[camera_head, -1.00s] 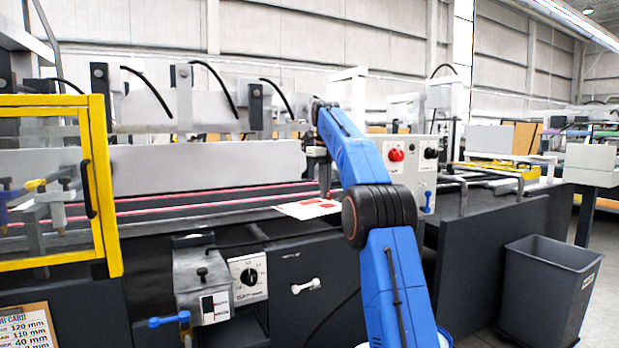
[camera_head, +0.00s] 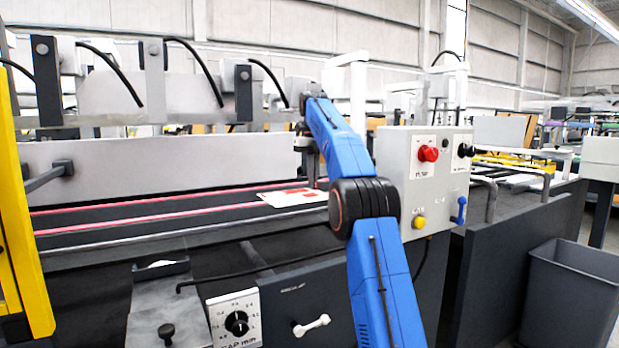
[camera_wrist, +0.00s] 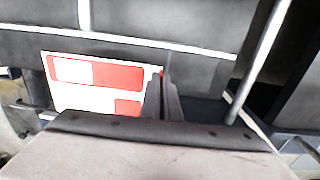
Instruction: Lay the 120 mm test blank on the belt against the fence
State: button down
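The test blank (camera_head: 293,197) is a white sheet with red patches. It lies nearly flat over the dark belt (camera_head: 130,212), which has pink lines along it, in the head view. Whether it touches the belt cannot be told. In the wrist view the blank (camera_wrist: 85,98) extends left from my gripper (camera_wrist: 162,98), whose two fingers are close together at its right edge and pinch it. In the head view my gripper (camera_head: 314,175) is partly hidden by my blue arm. A long grey plate (camera_head: 160,160) stands upright behind the belt; which part is the fence is unclear.
A control box (camera_head: 425,180) with a red knob stands right of my arm. A dial panel (camera_head: 235,320) and a thin black rod (camera_head: 260,268) are in front of the belt. A grey bin (camera_head: 570,295) stands on the floor at right. The belt left of the blank is clear.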

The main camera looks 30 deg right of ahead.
aim_at(311, 215)
jog(key=shift+w+f, duration=0.15)
jog(key=shift+f, duration=2.3)
jog(key=shift+w+f, duration=0.1)
jog(key=shift+f, duration=2.3)
jog(key=shift+w, duration=0.5)
jog(key=c, duration=1.9)
grip_release()
jog(key=shift+c, duration=0.2)
jog(key=shift+r, duration=3.7)
jog(key=shift+s, duration=0.1)
